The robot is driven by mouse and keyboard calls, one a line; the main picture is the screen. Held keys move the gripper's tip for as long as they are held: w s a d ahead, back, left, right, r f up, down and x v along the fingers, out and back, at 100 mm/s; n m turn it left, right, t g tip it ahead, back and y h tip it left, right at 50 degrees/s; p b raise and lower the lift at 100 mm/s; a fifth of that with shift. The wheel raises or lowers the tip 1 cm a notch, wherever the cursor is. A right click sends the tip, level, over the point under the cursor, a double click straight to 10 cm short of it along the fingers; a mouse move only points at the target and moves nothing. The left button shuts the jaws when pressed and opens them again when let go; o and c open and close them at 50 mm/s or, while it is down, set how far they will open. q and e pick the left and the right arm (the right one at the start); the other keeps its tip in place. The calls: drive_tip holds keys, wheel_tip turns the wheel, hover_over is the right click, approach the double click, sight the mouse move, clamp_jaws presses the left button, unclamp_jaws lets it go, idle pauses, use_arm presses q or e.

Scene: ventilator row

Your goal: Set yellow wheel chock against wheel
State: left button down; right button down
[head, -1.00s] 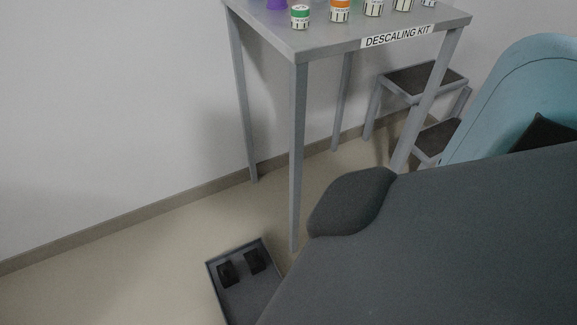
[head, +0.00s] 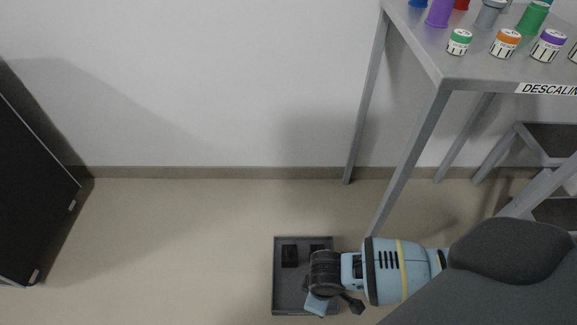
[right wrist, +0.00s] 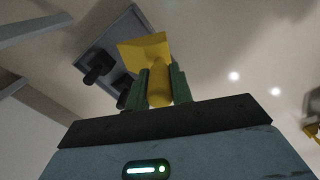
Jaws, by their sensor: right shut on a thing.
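The yellow wheel chock (right wrist: 148,52) is between the two green fingers of my right gripper (right wrist: 161,82) in the right wrist view. The gripper is shut on its narrow stem, and the wider block end points away from my wrist. In the head view my right arm comes in from the right over the grey tray (head: 281,304); the chock cannot be made out there. My left gripper is not in view. No wheel can be made out for certain.
The tray, also in the right wrist view (right wrist: 122,30), holds black blocks (head: 289,256). A grey table (head: 425,45) with labelled pots stands at upper right. A black cabinet (head: 30,190) stands at left. Floor between cabinet and tray is clear.

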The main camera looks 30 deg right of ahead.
drive_tip(key=w+r+m, duration=0.2)
drive_tip(key=w+r, duration=0.1)
drive_tip(key=r, duration=0.6)
drive_tip(key=w+r+m, duration=0.2)
drive_tip(key=w+r, duration=0.1)
drive_tip(key=r, duration=0.6)
drive_tip(key=w+r+m, duration=0.2)
drive_tip(key=w+r, duration=0.2)
drive_tip(key=r, duration=0.5)
drive_tip(key=s+d+r+m, duration=0.1)
drive_tip(key=s+r, duration=0.2)
drive_tip(key=r, duration=0.7)
drive_tip(key=shift+d, duration=0.15)
